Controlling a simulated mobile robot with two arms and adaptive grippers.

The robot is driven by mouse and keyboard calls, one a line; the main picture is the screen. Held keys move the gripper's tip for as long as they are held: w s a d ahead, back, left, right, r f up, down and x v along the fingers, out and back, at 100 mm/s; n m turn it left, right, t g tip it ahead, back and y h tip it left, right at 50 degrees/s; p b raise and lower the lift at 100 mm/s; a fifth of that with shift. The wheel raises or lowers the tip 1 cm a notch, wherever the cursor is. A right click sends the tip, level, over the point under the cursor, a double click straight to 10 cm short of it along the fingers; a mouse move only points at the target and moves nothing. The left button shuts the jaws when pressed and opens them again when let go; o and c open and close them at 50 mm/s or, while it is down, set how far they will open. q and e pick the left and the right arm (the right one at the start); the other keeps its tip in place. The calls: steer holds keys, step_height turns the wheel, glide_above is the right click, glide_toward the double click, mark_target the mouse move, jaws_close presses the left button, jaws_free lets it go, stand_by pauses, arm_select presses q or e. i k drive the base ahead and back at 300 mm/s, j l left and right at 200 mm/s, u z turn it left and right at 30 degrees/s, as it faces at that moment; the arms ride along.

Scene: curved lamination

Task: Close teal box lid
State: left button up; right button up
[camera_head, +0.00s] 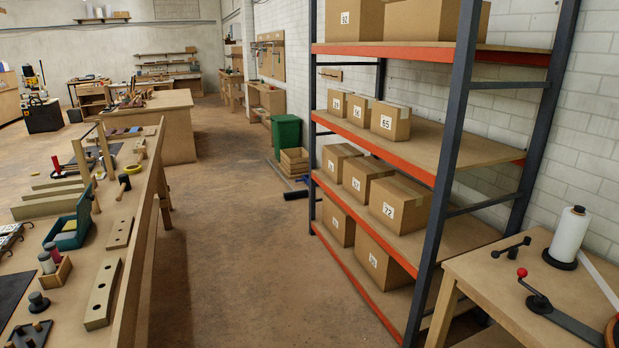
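The teal box (68,243) sits on the long workbench at the left. Its lid (84,207) stands raised at the box's right rear side, so the box is open. Something yellow shows inside it, too small to make out. Neither of my grippers is in view.
The workbench (128,255) also holds wooden blocks, a mallet (124,182) and spools in a small wooden tray (55,273) close by the box. A shelf rack (420,150) of cardboard boxes stands at the right. The floor between is clear, with a green bin (286,134) farther back.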

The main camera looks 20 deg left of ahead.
mark_target(84, 204)
steer(key=i+l+u, duration=0.1)
steer(key=u, duration=0.35)
steer(key=i+l+u, duration=0.2)
steer(key=u, duration=0.25)
steer(key=i+l+u, duration=0.15)
steer(key=u, duration=0.35)
steer(key=i+l+u, duration=0.1)
steer(key=l+u, duration=0.2)
steer(key=u, duration=0.15)
